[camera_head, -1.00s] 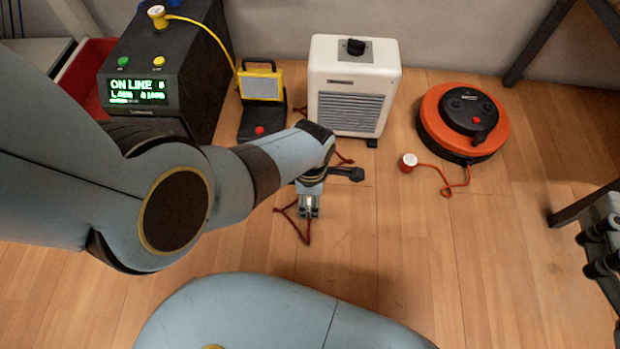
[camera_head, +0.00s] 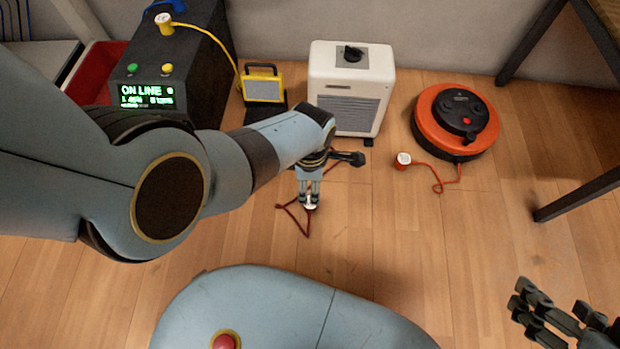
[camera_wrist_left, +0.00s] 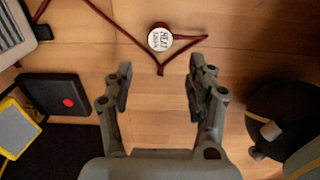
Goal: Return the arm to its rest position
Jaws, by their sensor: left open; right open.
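My left gripper (camera_head: 310,203) points down over the floor in front of the white heater (camera_head: 352,85). In the left wrist view its two fingers (camera_wrist_left: 160,75) are spread with nothing between them. A round white plug marked HEAT (camera_wrist_left: 160,38) lies on the floor just beyond the fingertips, apart from them, with its dark red cord (camera_wrist_left: 105,15) around it. In the head view the cord (camera_head: 290,214) shows beside the gripper. My right gripper (camera_head: 548,312) is at the lower right, open and empty above bare floor.
A black power unit (camera_head: 190,60) reading ON LINE holds a yellow plug (camera_head: 164,23). A yellow work light (camera_head: 263,86), an orange cable reel (camera_head: 428,110) and its white-faced plug (camera_head: 402,161) stand nearby. A dark table leg (camera_head: 580,193) is at right.

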